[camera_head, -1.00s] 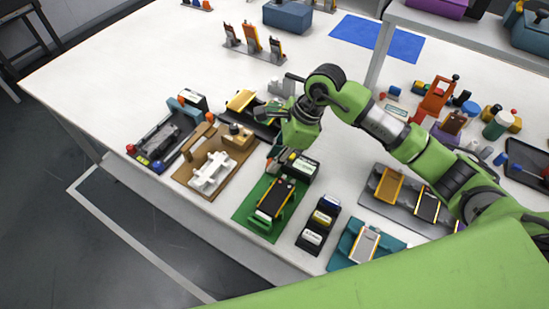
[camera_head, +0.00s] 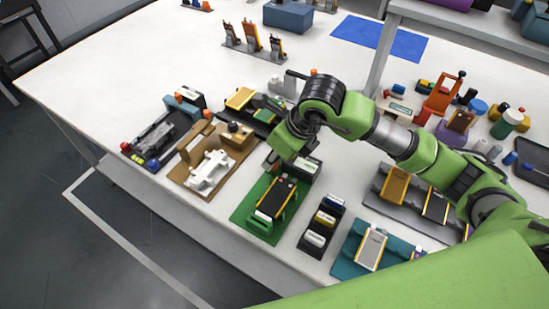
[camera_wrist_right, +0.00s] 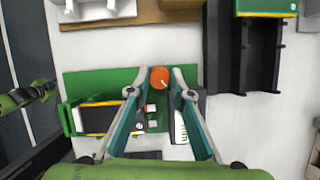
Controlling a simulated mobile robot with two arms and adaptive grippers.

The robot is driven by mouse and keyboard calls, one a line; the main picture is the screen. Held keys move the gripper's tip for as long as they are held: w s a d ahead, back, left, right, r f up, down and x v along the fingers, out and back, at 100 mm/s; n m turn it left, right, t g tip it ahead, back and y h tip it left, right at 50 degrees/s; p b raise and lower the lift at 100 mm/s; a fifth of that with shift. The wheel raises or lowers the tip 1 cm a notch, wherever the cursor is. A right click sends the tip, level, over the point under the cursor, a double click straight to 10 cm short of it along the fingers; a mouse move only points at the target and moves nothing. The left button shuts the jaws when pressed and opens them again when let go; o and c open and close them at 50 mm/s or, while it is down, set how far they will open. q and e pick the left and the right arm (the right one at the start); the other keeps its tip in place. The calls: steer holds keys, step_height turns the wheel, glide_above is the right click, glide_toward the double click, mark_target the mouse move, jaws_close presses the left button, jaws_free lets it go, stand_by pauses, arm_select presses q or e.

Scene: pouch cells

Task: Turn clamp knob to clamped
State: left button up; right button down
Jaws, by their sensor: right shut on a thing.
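The orange clamp knob (camera_wrist_right: 159,78) sits at the edge of the green fixture plate in the right wrist view. My right gripper (camera_wrist_right: 160,76) is shut on it, one fingertip on each side. The green plate (camera_wrist_right: 100,80) also shows in the head view (camera_head: 243,226), with a dark, yellow-edged pouch cell (camera_head: 276,198) on it. In the head view my right gripper (camera_head: 272,162) is over the back end of this fixture, and the knob is hidden there. Whether the clamp is turned cannot be told. My left gripper is not seen in the head view.
A dark box with a white label (camera_head: 304,172) stands right beside the gripper. A brown fixture with a white part (camera_head: 208,170) lies to the left. A black rack of small packs (camera_head: 320,226) and a teal fixture (camera_head: 346,262) are to the right.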

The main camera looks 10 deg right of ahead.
steer(key=shift+m, duration=0.3)
steer(key=c, duration=2.1)
jaws_free()
steer(key=v, duration=1.2)
steer(key=shift+s+a, duration=0.1)
steer(key=shift+s, duration=0.05)
